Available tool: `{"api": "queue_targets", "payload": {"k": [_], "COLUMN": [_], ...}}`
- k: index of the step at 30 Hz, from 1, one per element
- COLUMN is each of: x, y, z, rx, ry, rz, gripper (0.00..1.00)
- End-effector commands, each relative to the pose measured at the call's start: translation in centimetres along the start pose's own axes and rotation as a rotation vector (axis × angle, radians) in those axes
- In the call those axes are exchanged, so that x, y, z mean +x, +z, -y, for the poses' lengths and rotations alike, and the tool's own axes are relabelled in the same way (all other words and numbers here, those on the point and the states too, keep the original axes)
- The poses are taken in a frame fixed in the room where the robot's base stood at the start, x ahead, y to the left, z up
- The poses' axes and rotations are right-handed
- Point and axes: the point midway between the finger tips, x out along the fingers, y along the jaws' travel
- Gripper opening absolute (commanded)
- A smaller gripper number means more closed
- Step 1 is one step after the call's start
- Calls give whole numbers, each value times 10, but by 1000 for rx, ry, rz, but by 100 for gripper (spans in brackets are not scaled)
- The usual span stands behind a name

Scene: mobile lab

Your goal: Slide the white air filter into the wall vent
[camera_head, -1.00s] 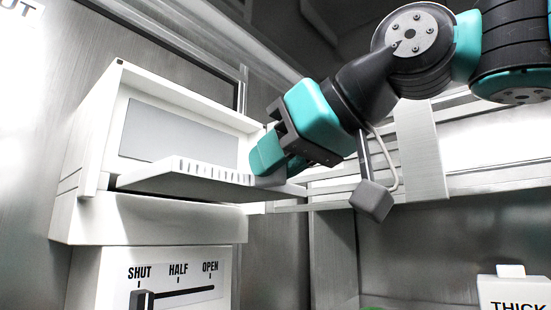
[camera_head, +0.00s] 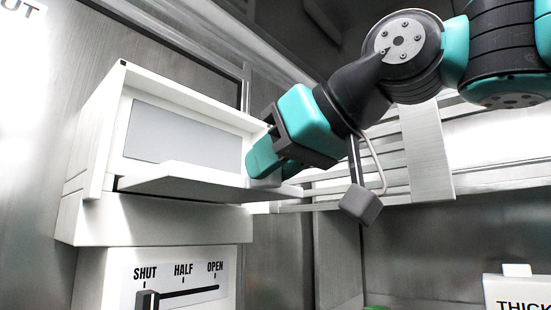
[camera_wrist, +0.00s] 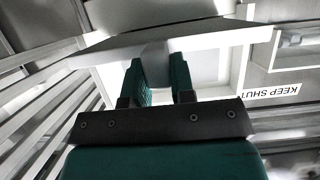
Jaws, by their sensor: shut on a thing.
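The white air filter (camera_head: 185,184) is a flat slab lying across the lower front of the white wall vent (camera_head: 150,225). Its left end meets a dark slot beside the vent's left wall, and its right end juts out past the vent. My gripper (camera_head: 262,163) is shut on the filter near its right end. In the wrist view, the filter (camera_wrist: 205,36) spans the top, and the gripper fingers (camera_wrist: 160,80) are closed on a pale tab (camera_wrist: 155,56). How deep the filter sits in the vent is hidden.
Below the vent is a lever panel (camera_head: 180,284) marked SHUT, HALF and OPEN, its handle near SHUT. Metal rails (camera_head: 390,165) run behind my arm. A white box (camera_head: 517,292) marked THICK stands at lower right. A grey block (camera_head: 360,204) hangs below my wrist.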

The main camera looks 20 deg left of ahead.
Motion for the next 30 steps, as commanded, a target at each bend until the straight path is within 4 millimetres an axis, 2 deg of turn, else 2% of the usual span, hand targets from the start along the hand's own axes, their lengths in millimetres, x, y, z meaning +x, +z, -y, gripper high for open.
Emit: {"api": "queue_targets", "payload": {"k": [30], "x": [23], "y": [-11], "z": [0], "rx": [1], "ry": [0], "rz": [-1], "gripper": [0]}}
